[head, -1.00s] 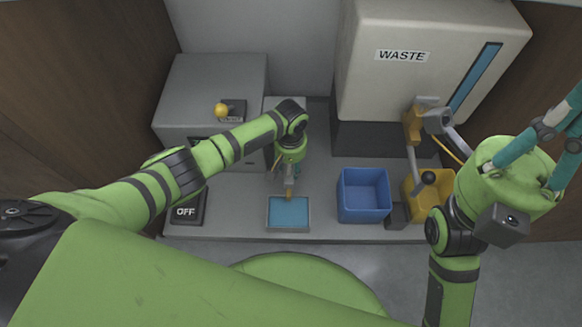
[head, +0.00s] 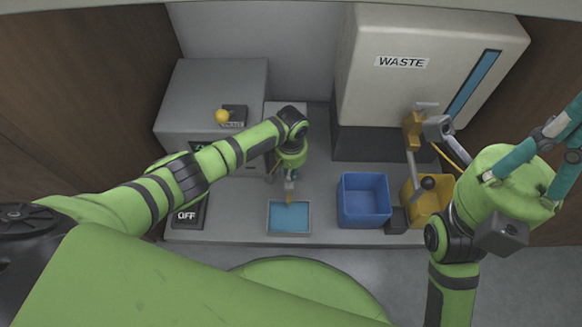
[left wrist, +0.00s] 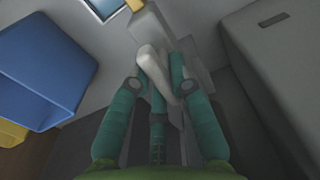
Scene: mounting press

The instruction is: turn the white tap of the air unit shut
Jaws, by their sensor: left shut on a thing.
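The white tap (left wrist: 157,75) of the air unit shows in the left wrist view as a pale, rounded lever between my teal fingers. My left gripper (left wrist: 160,82) is shut on it. The grey body of the air unit (left wrist: 146,22) lies just beyond the tap. In the head view my left gripper (head: 291,172) points down at the unit, behind the shallow blue-floored tray; my wrist and fingers hide most of the tap there. My right gripper (head: 568,138) is at the right edge, its teal fingers spread and their tips cut off by the frame; it looks open.
A shallow tray (head: 269,222) lies at the front. The WASTE cabinet (head: 425,95) and a grey machine (head: 210,85) flank the back. An OFF switch (head: 186,214) is at left.

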